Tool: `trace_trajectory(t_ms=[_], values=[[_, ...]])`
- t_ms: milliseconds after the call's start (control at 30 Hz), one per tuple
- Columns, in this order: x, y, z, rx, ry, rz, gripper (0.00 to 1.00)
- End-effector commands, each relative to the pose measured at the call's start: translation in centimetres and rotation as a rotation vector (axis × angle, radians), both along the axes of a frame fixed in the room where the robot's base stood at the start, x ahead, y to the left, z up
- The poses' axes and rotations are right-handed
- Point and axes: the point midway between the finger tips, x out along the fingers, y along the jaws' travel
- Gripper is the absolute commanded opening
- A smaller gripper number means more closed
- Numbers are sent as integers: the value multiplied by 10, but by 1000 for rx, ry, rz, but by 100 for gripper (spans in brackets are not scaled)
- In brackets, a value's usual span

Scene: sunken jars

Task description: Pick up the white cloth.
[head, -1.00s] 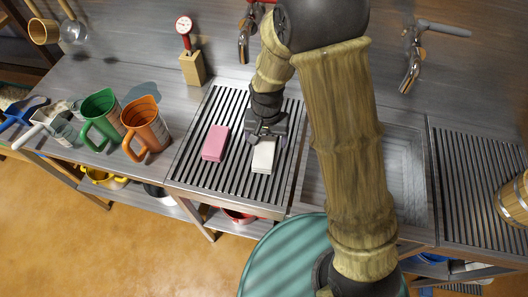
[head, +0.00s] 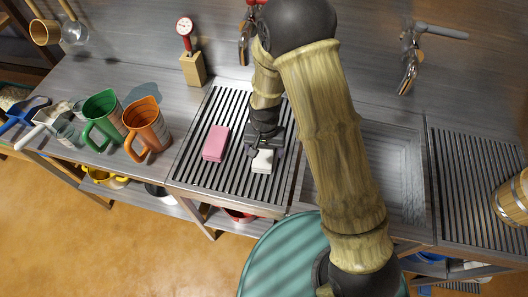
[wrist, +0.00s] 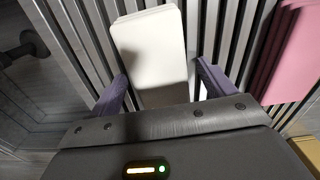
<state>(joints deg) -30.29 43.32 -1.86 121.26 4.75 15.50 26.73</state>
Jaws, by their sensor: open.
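The white cloth (head: 262,160) is a small folded block lying on the slatted drain rack (head: 232,179). It also shows in the wrist view (wrist: 152,52), where its near end lies between the two purple fingertips. My gripper (head: 263,150) is open, pointing down over the cloth's far end and hiding part of it in the head view. In the wrist view my gripper (wrist: 160,88) has one finger on each side of the cloth, with a gap on both sides. I cannot tell how far the fingertips are above the slats.
A pink block (head: 216,143) lies left of the cloth on the rack. Orange (head: 147,125) and green (head: 103,118) jugs stand further left. A red-topped gauge (head: 186,40) on a wooden block and a tap (head: 247,38) are behind. The sink (head: 402,170) is to the right.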

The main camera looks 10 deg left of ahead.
Motion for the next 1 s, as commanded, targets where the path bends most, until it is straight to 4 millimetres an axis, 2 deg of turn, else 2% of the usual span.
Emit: trace_trajectory(t_ms=[433, 467, 700, 1000], values=[[0, 0, 0, 0, 0, 0, 82], [0, 0, 0, 0, 0, 0, 78], [0, 0, 0, 0, 0, 0, 33], [0, 0, 2, 1, -1, 1, 33]])
